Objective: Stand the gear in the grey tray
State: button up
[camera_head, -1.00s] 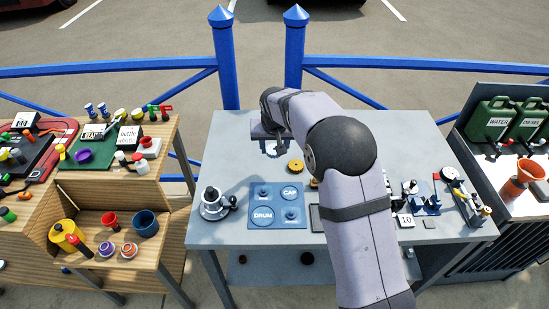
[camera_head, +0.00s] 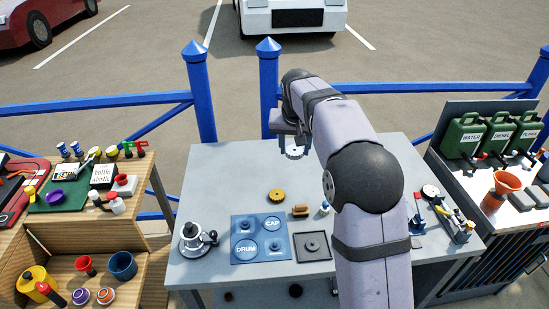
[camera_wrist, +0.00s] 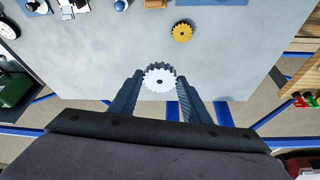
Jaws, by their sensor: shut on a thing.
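A silver toothed gear (camera_head: 295,154) is between the fingers of my gripper (camera_head: 291,142), near the far edge of the table. In the wrist view the gear (camera_wrist: 160,78) shows its flat pale face and centre hole, with my fingers (camera_wrist: 159,92) shut on its sides. It appears held above the table. The grey tray (camera_head: 313,258), a square with a raised rim and a dark round mark in its middle, lies at the table's front, nearer the camera than the gear. A brass gear (camera_head: 277,195) lies flat on the table, apart from my gripper; it also shows in the wrist view (camera_wrist: 182,32).
A blue board (camera_head: 260,256) marked DRUM and CAP lies left of the tray. A wooden block (camera_head: 300,210) and a small bottle (camera_head: 324,208) stand behind the tray. A silver winch (camera_head: 194,240) is at left. The table's far left is clear.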

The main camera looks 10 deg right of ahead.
jog(key=s+d+m, duration=0.1)
jog(key=s+d, duration=0.3)
jog(key=s, duration=0.1)
jog(key=n, duration=0.3)
send_over(313, 243)
jog(key=s, duration=0.1)
notch_tip(313, 243, down, 12)
jog(key=shift+r+y+b, duration=0.25)
jog(key=shift+y+b, duration=0.15)
jog(key=shift+b, duration=0.05)
jog(key=shift+s, duration=0.1)
jog(key=shift+f, duration=0.15)
jog(key=shift+f+b, duration=2.65)
jog(key=shift+f, duration=0.1)
jog(key=shift+f, duration=0.6)
